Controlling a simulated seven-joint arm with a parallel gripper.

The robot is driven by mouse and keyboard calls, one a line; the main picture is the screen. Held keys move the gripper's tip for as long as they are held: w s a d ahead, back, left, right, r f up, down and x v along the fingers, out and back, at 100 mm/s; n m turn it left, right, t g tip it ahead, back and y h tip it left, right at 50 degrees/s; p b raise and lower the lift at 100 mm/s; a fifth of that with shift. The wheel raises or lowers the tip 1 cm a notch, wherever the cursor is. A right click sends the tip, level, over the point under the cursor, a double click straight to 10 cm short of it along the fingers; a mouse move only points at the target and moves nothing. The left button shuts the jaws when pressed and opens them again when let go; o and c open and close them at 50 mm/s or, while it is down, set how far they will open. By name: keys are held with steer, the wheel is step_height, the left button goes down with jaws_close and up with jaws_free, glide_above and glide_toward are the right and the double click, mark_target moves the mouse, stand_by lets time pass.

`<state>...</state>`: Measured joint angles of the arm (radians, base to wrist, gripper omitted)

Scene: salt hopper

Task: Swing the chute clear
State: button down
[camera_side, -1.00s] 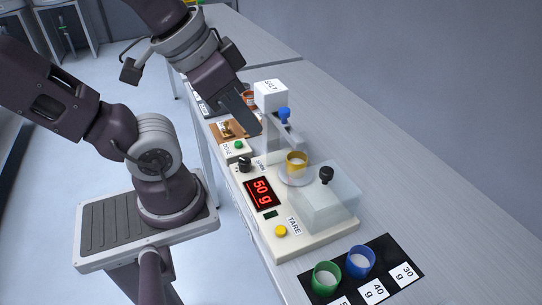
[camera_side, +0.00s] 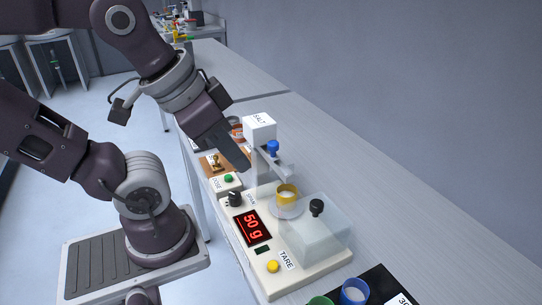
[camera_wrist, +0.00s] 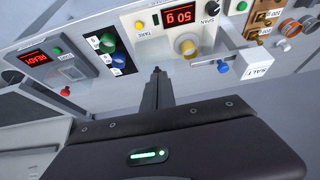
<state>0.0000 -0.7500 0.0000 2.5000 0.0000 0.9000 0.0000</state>
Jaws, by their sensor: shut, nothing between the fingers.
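The salt hopper is a white box marked SALT (camera_side: 260,128) on a clear stand; it also shows in the wrist view (camera_wrist: 256,72). The grey chute (camera_side: 284,168) carries a blue knob (camera_side: 272,148), also in the wrist view (camera_wrist: 222,67). Its outer end appears over or close by the yellow cup (camera_side: 287,192) on the balance. My gripper (camera_side: 243,165) is shut and empty, left of the chute and apart from the knob. In the wrist view its fingertips (camera_wrist: 156,72) lie left of the knob.
The balance display (camera_side: 252,227) reads 50 g. A clear cover with a black knob (camera_side: 317,207) stands right of the cup. Blue (camera_side: 354,291) and green cups stand on a black mat at the front.

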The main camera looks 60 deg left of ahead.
steer(key=c, duration=2)
jaws_free()
steer(key=o, duration=0.7)
steer(key=w+n, duration=0.1)
steer(key=w+a+n+g, duration=0.1)
steer(key=w, duration=0.1)
steer(key=w+a+r+n, duration=0.1)
steer(key=shift+w+a+r, duration=0.1)
steer(key=shift+w+a, duration=0.05)
steer(key=shift+a, duration=0.05)
steer(key=shift+o, duration=0.8)
steer(key=w+a+n+g, duration=0.2)
steer(key=w+a+n, duration=0.3)
steer(key=w+a, duration=0.2)
steer(key=shift+f+g+y, duration=0.3)
steer(key=shift+f, duration=0.15)
steer(key=n+g, duration=0.2)
steer(key=n, duration=0.3)
glide_above(273, 143)
step_height(273, 143, down, 4)
steer(key=shift+r, duration=0.2)
step_height(273, 143, down, 7)
steer(key=shift+r, duration=0.15)
steer(key=shift+f, duration=0.2)
jaws_close()
